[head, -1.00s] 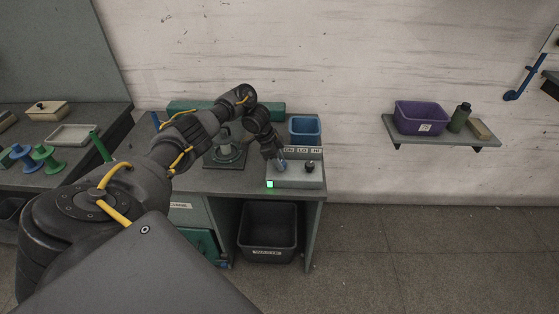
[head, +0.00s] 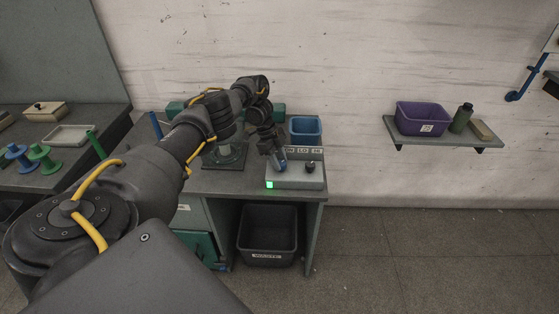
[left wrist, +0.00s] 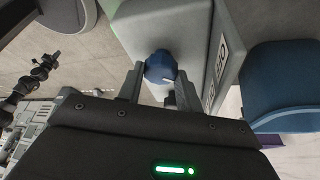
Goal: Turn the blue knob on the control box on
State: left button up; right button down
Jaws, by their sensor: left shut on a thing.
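The grey control box (head: 302,180) stands on the right end of the bench, with a lit green square on its front left and a label strip along its back. The blue knob (left wrist: 160,67) sits on the box between the fingers of my left gripper (left wrist: 158,85), which is shut on it. In the head view the blue knob (head: 282,167) is partly covered by my left gripper (head: 279,160). A second, black knob (head: 310,167) is to its right on the box, apart from the gripper. My right gripper is not in view.
A blue bin (head: 305,130) stands just behind the box. A black waste bin (head: 267,235) is under the bench (head: 215,181). A wall shelf (head: 445,142) at the right holds a purple bin (head: 422,118) and a green bottle. Spools lie on the left table.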

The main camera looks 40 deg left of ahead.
pick_arm(q)
jog(key=o, duration=1)
jog(key=shift+a+r, duration=0.15)
jog(key=shift+r, duration=0.3)
jog(key=p+v, duration=0.1)
jog(key=v, duration=0.8)
jog(key=shift+a+r, duration=0.15)
jog(key=shift+r, duration=0.25)
